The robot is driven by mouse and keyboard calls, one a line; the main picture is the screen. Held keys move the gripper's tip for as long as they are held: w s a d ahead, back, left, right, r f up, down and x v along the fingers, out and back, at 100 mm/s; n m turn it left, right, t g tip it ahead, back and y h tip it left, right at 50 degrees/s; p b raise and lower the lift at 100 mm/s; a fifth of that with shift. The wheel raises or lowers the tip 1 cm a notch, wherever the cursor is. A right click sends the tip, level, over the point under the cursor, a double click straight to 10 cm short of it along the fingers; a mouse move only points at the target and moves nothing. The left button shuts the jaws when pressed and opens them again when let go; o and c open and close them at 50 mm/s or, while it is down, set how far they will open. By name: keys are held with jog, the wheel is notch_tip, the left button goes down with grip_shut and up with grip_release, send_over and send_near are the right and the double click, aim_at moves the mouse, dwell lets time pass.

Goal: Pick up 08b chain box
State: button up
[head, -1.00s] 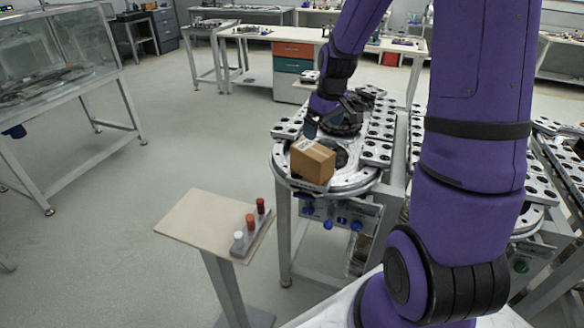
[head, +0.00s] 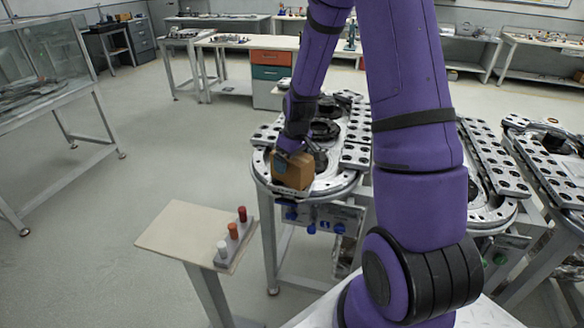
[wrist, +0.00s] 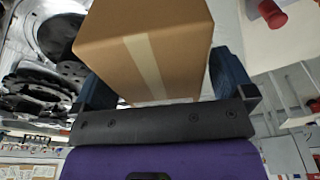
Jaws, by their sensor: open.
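The chain box is a brown cardboard box (head: 293,172) at the front end of the metal ring track (head: 332,186). In the wrist view the box (wrist: 150,42) fills the upper middle, with a pale tape strip along it. My gripper (wrist: 168,75) has its two dark blue fingers on either side of the box, one left and one right. The fingers are open around it; whether either one touches it I cannot tell. In the head view my gripper (head: 284,157) is at the box and is partly hidden by it.
A small pale stand (head: 190,232) with red, orange and white pegs is left of the track's front. A glass-sided table (head: 45,80) stands far left. More track sections (head: 490,160) are at right.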

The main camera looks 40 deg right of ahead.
jog(key=shift+w+f, duration=0.1)
jog(key=shift+f, duration=0.65)
jog(key=c, duration=1.7)
jog(key=shift+w+r, duration=0.1)
jog(key=shift+r, duration=0.05)
